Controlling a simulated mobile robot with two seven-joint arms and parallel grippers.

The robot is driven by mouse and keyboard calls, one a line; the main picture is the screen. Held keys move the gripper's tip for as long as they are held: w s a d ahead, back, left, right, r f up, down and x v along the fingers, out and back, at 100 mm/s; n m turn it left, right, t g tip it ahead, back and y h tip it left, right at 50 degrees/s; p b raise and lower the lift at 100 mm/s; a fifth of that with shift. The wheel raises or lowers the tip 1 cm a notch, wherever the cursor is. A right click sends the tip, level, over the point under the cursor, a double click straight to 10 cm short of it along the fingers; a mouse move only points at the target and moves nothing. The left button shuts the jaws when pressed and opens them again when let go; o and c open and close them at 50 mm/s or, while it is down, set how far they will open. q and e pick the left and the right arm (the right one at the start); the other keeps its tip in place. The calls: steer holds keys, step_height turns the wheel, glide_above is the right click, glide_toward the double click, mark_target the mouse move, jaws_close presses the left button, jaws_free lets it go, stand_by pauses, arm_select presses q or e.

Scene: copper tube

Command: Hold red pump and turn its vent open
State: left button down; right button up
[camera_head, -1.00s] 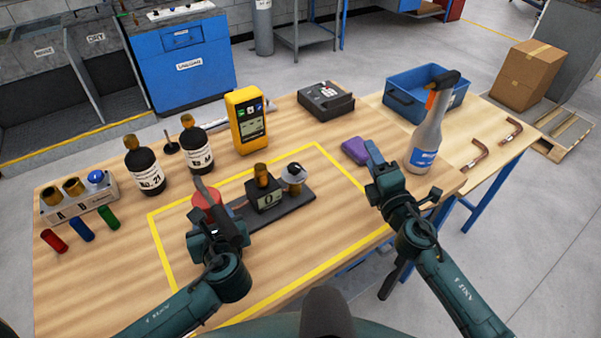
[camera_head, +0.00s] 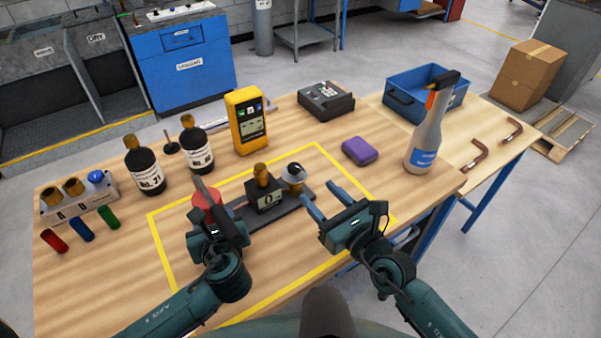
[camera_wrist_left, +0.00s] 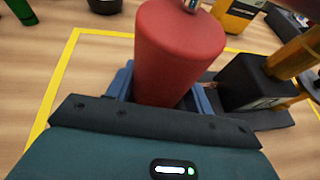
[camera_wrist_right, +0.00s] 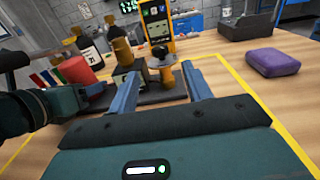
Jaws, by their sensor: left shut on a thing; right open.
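The red pump (camera_head: 203,205) stands at the left end of a dark base plate (camera_head: 300,208) inside the yellow outline. My left gripper (camera_head: 212,208) is shut on the red pump, and the pump fills the middle of the left wrist view (camera_wrist_left: 178,50). On the plate beside it are a black block with a dial and brass top (camera_head: 264,195) and a grey-white round knob with a dark top (camera_head: 293,176). My right gripper (camera_head: 326,201) is open and empty, right of the plate. In the right wrist view the knob, on a brass fitting (camera_wrist_right: 163,72), shows between and beyond its fingers.
A purple block (camera_head: 360,151) lies behind my right gripper. A spray bottle (camera_head: 426,135) stands at the right edge. The front right of the outlined area is clear.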

mark_target(297, 171)
steer(key=x, duration=0.8)
steer(key=c, duration=1)
steer(key=shift+o, duration=0.2)
steer(key=shift+r, duration=0.1)
